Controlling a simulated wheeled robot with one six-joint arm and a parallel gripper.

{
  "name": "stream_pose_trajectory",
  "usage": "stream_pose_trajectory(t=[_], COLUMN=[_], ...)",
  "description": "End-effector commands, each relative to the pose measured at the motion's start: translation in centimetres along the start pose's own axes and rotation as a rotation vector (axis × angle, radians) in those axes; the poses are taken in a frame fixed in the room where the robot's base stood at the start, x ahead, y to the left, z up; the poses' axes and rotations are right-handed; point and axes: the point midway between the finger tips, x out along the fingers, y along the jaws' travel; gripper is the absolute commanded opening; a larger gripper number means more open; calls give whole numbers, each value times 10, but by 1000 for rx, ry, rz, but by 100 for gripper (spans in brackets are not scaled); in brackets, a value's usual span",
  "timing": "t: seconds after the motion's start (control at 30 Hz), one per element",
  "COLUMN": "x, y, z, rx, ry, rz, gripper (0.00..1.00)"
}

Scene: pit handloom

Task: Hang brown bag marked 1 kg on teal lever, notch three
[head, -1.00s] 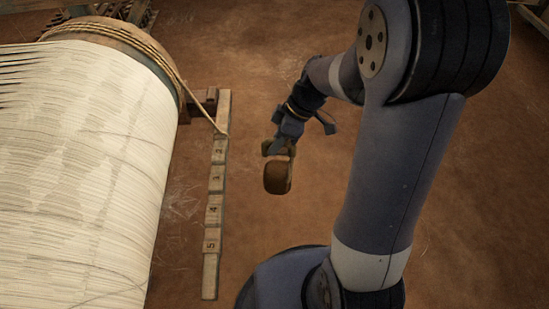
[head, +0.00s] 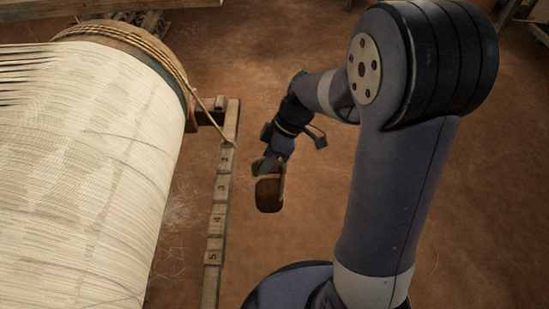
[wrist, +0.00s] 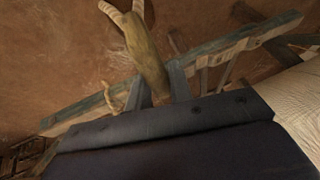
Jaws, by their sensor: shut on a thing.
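The brown bag (head: 269,194) hangs below my gripper (head: 268,166) in the head view. My gripper is shut on its top part, which shows as an olive-brown piece (wrist: 147,55) between the fingers (wrist: 160,90) in the wrist view. No weight mark on the bag is readable. The lever (head: 213,270) is a long notched bar left of the bag, worn grey-brown here and faintly teal in the wrist view (wrist: 90,108). Its numbered blocks run down toward the near end, with 4 and 5 legible. In the picture the bag is beside the lever, near notch three (head: 221,187), with a gap between them.
A large roller wound with pale threads (head: 90,170) fills the left side. A rope (head: 205,108) runs from its rim to the lever's upper part. Bare brown earth floor (head: 400,60) lies behind my arm. Wooden frame parts stand at the top edge.

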Motion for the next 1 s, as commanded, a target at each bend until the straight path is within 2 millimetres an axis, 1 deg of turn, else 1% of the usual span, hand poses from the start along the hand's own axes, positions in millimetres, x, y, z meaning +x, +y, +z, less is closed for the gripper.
stream_pose_trajectory(t=[0.1, 1.0], x=[3, 34], y=[0, 1], z=[-8, -62], rx=[-3, -1], ry=[1, 2], rz=[0, 0], gripper=[0, 0])
